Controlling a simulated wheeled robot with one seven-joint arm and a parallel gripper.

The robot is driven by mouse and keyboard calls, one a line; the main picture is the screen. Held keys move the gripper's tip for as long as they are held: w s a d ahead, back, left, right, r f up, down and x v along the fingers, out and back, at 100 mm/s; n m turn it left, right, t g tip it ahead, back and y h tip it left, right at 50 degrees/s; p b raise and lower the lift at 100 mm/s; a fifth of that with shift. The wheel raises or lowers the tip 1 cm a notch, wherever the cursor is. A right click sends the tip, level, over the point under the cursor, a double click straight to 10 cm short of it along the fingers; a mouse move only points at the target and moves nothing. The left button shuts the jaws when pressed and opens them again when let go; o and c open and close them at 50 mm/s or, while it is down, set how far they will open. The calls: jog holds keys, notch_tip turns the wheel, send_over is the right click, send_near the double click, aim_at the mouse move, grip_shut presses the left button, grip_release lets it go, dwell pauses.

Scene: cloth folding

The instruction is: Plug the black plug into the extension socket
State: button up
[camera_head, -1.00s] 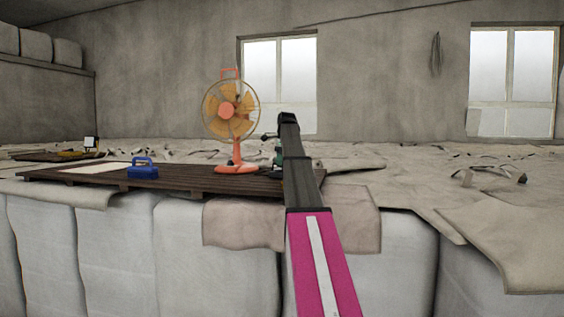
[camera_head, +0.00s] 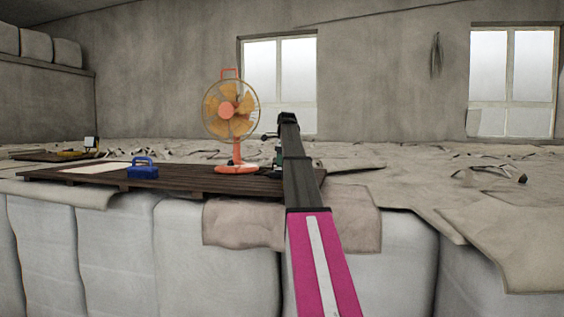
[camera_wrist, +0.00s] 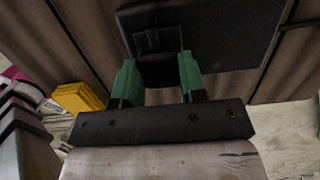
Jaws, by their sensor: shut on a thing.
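In the wrist view, my gripper (camera_wrist: 160,75) has its two green fingers closed on a black plug (camera_wrist: 158,72). The plug lies against a larger dark block (camera_wrist: 225,40), which may be the extension socket. The pins and the socket holes are hidden, so I cannot tell how deep the plug sits. My arm hides the plug there.
An orange fan (camera_head: 232,115) stands on the dark wooden platform (camera_head: 200,182), left of my arm. A blue handled box (camera_head: 142,169) is farther left. A yellow object (camera_wrist: 78,98) shows left of my gripper. Cloths (camera_head: 510,240) lie at right.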

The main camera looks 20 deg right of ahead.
jog(key=shift+f, duration=0.55)
jog(key=o, duration=1)
jog(key=shift+c, duration=0.2)
